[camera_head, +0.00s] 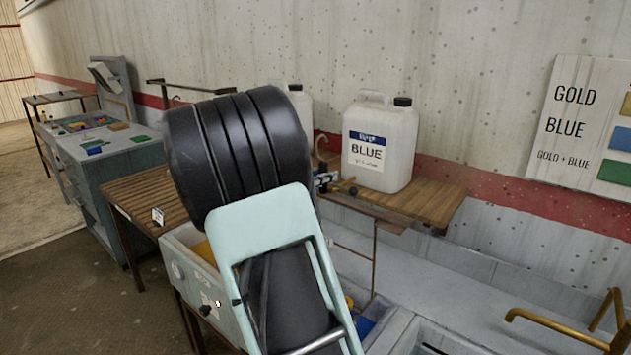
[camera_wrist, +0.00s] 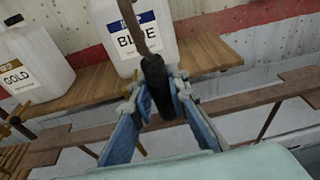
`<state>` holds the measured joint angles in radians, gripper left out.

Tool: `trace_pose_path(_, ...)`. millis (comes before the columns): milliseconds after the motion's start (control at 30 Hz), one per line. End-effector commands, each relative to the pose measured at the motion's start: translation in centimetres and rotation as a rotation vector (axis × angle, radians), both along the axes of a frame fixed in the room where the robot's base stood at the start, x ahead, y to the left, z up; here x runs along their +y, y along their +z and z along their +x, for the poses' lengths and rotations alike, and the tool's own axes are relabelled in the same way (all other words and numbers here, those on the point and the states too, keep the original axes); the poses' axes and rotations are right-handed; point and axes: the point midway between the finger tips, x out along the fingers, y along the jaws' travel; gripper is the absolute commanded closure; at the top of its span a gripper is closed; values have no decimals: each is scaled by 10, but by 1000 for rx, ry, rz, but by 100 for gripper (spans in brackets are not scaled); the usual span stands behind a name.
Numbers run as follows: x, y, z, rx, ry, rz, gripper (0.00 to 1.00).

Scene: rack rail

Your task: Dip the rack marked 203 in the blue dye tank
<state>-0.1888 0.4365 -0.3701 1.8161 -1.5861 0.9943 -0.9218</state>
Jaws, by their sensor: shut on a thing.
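My gripper (camera_wrist: 158,92) is shut on a dark grip with a brown rod hooking upward from it, in the wrist view. In the head view, my gripper (camera_head: 326,180) shows only partly behind my own dark arm. A thin brown frame (camera_head: 375,255) hangs below and right of the gripper; I cannot tell whether it is joined to the held grip. No 203 mark is legible. A patch of blue (camera_head: 364,326) shows low in a pale trough, probably the blue dye tank, mostly hidden by my arm. A yellow patch (camera_head: 204,250) shows in a pale tank to its left.
A white jug labelled BLUE (camera_head: 380,145) stands on a wooden shelf (camera_head: 430,200) behind the gripper. A GOLD jug (camera_wrist: 30,70) stands left of it. A brown bar (camera_wrist: 235,105) crosses below the shelf. Brass-coloured handles (camera_head: 560,325) rise at lower right.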

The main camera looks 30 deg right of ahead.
Motion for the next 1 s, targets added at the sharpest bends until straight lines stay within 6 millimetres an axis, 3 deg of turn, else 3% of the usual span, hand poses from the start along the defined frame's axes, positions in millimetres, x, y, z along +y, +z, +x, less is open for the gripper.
trace_pose_path(33, 2, -16, 1, 2, 3, 1, 100)
trace_pose_path(100, 2, -25, 1, 1, 4, 1, 100)
trace_pose_path(133, 2, -23, 1, -1, 4, 0, 86)
trace_pose_path(267, 2, -18, 1, -1, 4, 0, 100)
trace_pose_path(1000, 11, -18, -3, -1, 3, 0, 100)
